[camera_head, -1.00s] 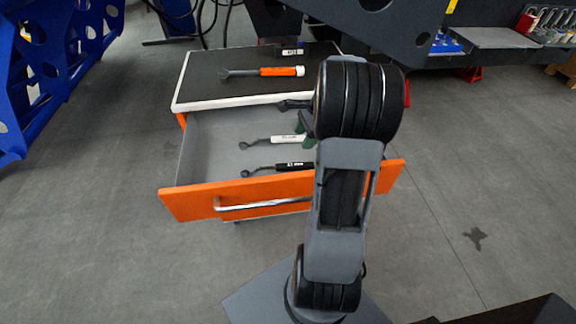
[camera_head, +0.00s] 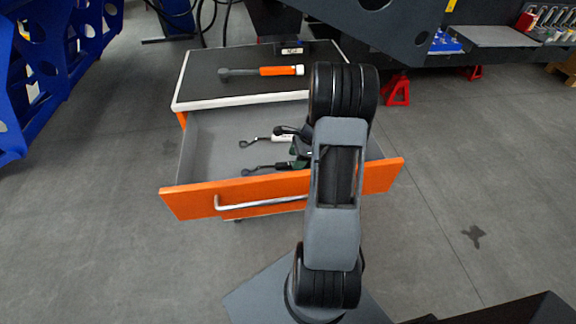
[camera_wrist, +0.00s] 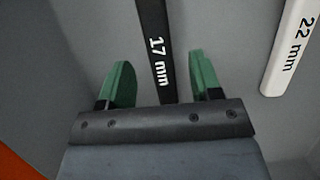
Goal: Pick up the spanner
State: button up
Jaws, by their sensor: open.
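Two spanners lie in the open drawer (camera_head: 215,160). The front one has a black handle marked "17 mm"; it shows in the head view (camera_head: 262,168) and in the wrist view (camera_wrist: 154,35). The one behind it has a white handle marked "22 mm", seen in the head view (camera_head: 262,141) and at the right of the wrist view (camera_wrist: 292,45). My gripper (camera_wrist: 160,62) is open, its green fingers on either side of the black handle, with gaps on both sides. In the head view my arm hides part of both handles. Whether the fingertips are level with the handle I cannot tell.
A tool with an orange handle (camera_head: 277,71) lies on the cabinet's dark top (camera_head: 220,92). The drawer's orange front (camera_head: 190,202) with its metal handle stands close to my arm. A large dark chassis part (camera_head: 390,25) hangs above at the upper right.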

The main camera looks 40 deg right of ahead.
jog(key=shift+x, duration=1.45)
jog(key=shift+f, duration=0.2)
grip_shut()
